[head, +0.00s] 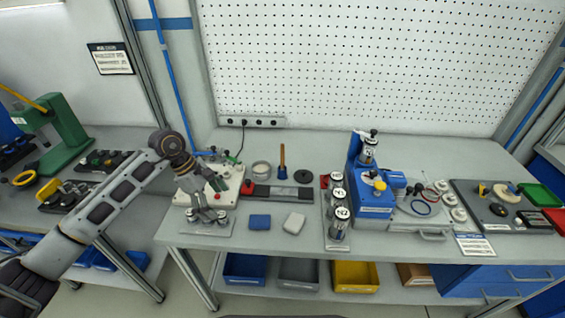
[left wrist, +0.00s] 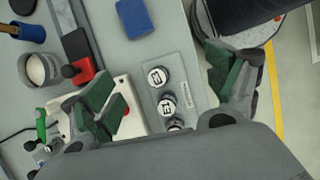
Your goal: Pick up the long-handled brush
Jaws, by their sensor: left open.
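The long-handled brush (head: 282,161) stands upright near the back of the middle bench, with a brown handle above a dark lower end. In the left wrist view, a brown handle with a blue end (left wrist: 30,32) shows at the upper left, cut by the frame edge. My left gripper (head: 208,196) is open and empty, pointing down over the bench's left front, to the left of the brush and apart from it. In the left wrist view its green-padded fingers (left wrist: 168,92) are spread above a small plate with white-topped cylinders (left wrist: 157,77). My right gripper is out of view.
Blue (head: 260,222) and pale (head: 294,223) blocks lie in front. A blue press (head: 375,205) stands right. The pegboard rises behind.

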